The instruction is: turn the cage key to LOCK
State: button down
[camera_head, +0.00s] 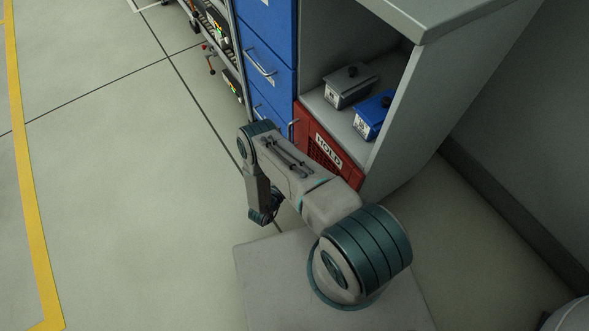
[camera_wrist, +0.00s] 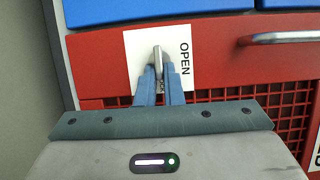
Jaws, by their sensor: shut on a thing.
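The cage key (camera_wrist: 158,51) shows in the wrist view as a small silver metal bar standing upright in the picture, in front of a white plate (camera_wrist: 137,44). The plate reads OPEN, printed sideways on its right side; no LOCK mark is visible. The plate is on the red front of the cage (camera_wrist: 225,56). My gripper (camera_wrist: 161,80) has its two blue fingers shut on the key, hiding its lower part and the lower plate. In the head view the red cage (camera_head: 316,165) carries a HOLD sign; the key and fingertips cannot be made out there.
A silver bar handle (camera_wrist: 288,37) crosses the red front at right, above the mesh (camera_wrist: 287,101). Blue drawers (camera_head: 265,70) stand above the cage. Two boxes, grey (camera_head: 349,86) and blue (camera_head: 372,114), sit on the shelf beside it. Open floor (camera_head: 110,200) lies left.

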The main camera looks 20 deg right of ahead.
jog(key=shift+a, duration=0.1)
jog(key=c, duration=1.6)
grip_release()
jog(key=shift+o, duration=0.2)
